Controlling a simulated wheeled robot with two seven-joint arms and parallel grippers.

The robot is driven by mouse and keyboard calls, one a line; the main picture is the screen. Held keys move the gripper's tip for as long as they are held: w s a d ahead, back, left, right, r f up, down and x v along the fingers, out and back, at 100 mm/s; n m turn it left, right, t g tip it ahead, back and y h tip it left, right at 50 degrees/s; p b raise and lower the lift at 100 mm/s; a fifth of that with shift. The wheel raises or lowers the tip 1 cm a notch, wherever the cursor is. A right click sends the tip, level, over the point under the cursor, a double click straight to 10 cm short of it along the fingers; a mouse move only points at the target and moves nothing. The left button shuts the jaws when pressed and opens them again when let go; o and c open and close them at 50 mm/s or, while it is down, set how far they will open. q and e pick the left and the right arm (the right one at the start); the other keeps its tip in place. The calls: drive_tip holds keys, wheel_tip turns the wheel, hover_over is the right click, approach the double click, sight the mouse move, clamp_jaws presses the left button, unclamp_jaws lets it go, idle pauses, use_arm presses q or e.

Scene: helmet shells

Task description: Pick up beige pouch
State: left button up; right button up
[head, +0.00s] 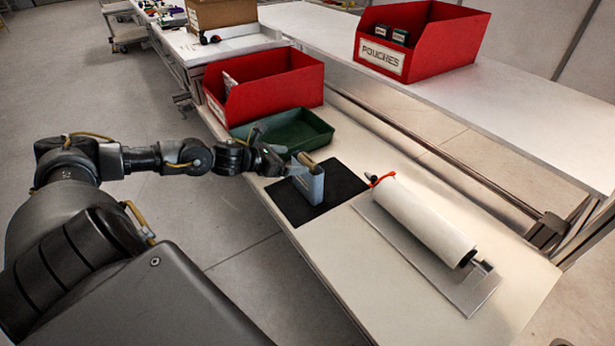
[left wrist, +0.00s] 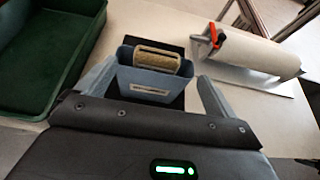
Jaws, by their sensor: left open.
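The beige pouch (head: 306,160) stands upright in a blue-grey holder (head: 314,188) on a black mat (head: 342,182). Only its top part shows above the holder. In the left wrist view the pouch (left wrist: 158,62) sits at the back of the holder (left wrist: 150,86). My left gripper (head: 288,163) is open, reaching in from the left at the holder. In the left wrist view its fingers (left wrist: 157,82) stand on either side of the holder, with the pouch ahead between them. I cannot tell whether they touch the holder. My right gripper is not in view.
A green tray (head: 325,132) lies just behind the mat, with a red bin (head: 283,92) behind it. A white roll (head: 425,222) on a plate is to the right. A red bin labelled POUCHES (head: 450,45) stands on the far table. The near bench front is clear.

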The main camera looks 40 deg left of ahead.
sight(305, 158)
use_arm(q)
drive_tip(key=shift+x, duration=2.8)
drive_tip(key=shift+a, duration=0.15)
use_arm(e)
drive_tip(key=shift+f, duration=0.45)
use_arm(q)
drive_tip(key=shift+c, duration=0.3)
drive_tip(key=c, duration=1.3)
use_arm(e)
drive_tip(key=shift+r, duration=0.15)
use_arm(q)
drive_tip(key=shift+r, duration=0.15)
